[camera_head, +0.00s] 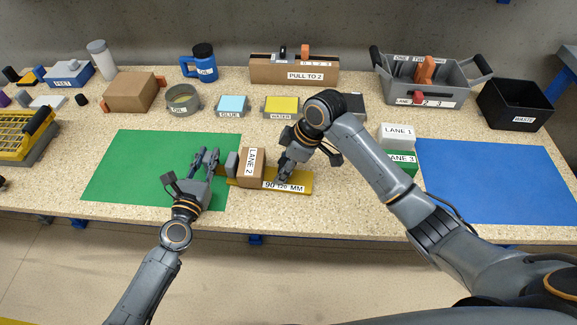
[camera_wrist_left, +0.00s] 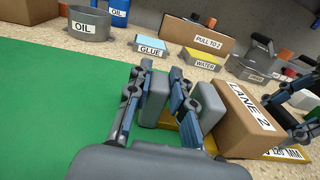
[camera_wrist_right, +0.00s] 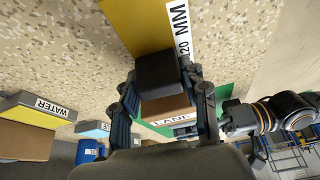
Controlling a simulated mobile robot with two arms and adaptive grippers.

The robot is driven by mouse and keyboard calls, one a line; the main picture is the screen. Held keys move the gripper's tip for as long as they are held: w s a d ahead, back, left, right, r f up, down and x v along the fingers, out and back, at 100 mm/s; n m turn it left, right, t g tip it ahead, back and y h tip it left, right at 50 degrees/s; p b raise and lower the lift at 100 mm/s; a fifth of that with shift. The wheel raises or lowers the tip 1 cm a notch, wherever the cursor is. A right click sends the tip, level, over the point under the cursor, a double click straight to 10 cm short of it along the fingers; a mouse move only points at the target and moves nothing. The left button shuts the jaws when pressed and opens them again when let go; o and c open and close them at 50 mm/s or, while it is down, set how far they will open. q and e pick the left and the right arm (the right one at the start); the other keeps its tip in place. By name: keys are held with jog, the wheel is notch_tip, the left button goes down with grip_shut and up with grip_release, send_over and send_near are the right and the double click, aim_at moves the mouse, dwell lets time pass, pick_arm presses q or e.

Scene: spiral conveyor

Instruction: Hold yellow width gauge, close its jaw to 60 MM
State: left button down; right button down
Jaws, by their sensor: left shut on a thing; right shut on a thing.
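The yellow width gauge (camera_head: 300,182) lies on the table, its right part reading "90 120 MM". A grey end block (camera_head: 231,163) stands at its left end. A brown box labelled LANE 2 (camera_head: 244,168) sits just right of this block; the left wrist view shows it too (camera_wrist_left: 246,122). My left gripper (camera_head: 206,155) is at the left end, shut on the gauge's grey end block; the exact contact is unclear. My right gripper (camera_head: 286,165) is shut on the gauge's dark jaw block (camera_wrist_right: 160,75), over the yellow bar, with the box beyond it.
A green mat (camera_head: 130,165) lies under my left gripper, and a blue mat (camera_head: 495,180) lies right. White LANE 1 (camera_head: 398,132) and green LANE 3 (camera_head: 403,158) boxes stand right of my right forearm. GLUE (camera_head: 232,105) and WATER (camera_head: 281,106) containers are behind the gauge.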

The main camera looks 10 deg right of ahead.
jog(key=shift+w+a, duration=0.35)
jog(key=shift+a, duration=0.55)
jog(key=c, duration=0.7)
grip_release()
jog(key=shift+d+r, duration=0.1)
jog(key=v, duration=1.2)
jog(key=shift+s, duration=0.15)
